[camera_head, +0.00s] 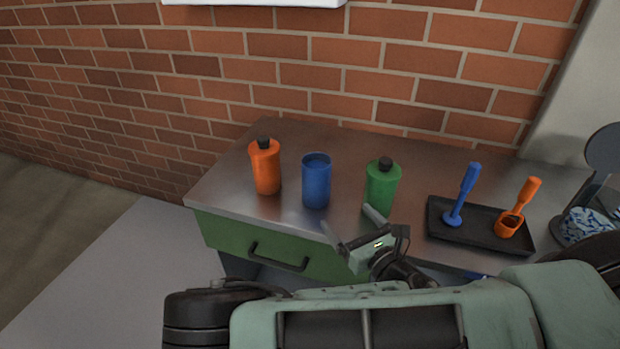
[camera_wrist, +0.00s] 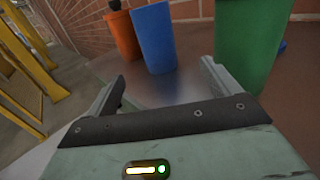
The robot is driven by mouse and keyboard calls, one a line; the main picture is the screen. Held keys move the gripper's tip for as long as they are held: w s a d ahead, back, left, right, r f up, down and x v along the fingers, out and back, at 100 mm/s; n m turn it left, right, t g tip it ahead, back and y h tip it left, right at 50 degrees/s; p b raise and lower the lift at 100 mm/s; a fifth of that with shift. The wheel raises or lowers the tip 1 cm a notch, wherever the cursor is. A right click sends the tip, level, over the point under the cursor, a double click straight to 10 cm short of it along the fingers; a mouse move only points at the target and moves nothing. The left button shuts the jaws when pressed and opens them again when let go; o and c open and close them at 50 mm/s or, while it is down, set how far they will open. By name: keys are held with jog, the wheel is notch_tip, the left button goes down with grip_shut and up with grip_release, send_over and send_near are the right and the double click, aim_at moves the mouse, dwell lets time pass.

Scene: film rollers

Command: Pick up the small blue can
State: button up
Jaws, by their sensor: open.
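The blue can (camera_head: 316,183) stands upright on the metal-topped cabinet, between an orange bottle and a green bottle. In the wrist view the blue can (camera_wrist: 154,38) stands beyond my open fingers, a little above the middle of the gap. My gripper (camera_head: 350,222) is open and empty at the front edge of the cabinet top, in front of the blue can and the green bottle. It also shows in the wrist view (camera_wrist: 162,80), with a finger on each side. The can is apart from both fingers.
The orange bottle (camera_head: 265,168) stands left of the can. The green bottle (camera_head: 381,186) stands right, close to my right finger in the wrist view. A black tray (camera_head: 436,222) holds a blue and an orange tool. A brick wall (camera_head: 330,85) rises behind. The cabinet top (camera_head: 225,190) is bare at left.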

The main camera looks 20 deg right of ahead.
aim_at(325, 191)
jog(key=w+b, duration=0.3)
jog(key=b, duration=0.1)
jog(key=w+a+b, duration=0.1)
jog(key=w, duration=0.1)
jog(key=shift+w+f+b, duration=0.3)
jog(key=shift+f+b, duration=0.05)
jog(key=shift+b, duration=0.05)
jog(key=w, duration=0.1)
jog(key=w+b, duration=0.1)
jog(key=w, duration=0.2)
jog(key=shift+w+a+r, duration=0.35)
jog(key=shift+w+r, duration=0.05)
jog(key=shift+w+a, duration=0.25)
jog(key=shift+w, duration=0.75)
jog(key=shift+w+a, duration=0.3)
jog(key=shift+w, duration=0.65)
jog(key=shift+w+a, duration=0.25)
jog(key=shift+w, duration=0.75)
jog(key=c, duration=1.3)
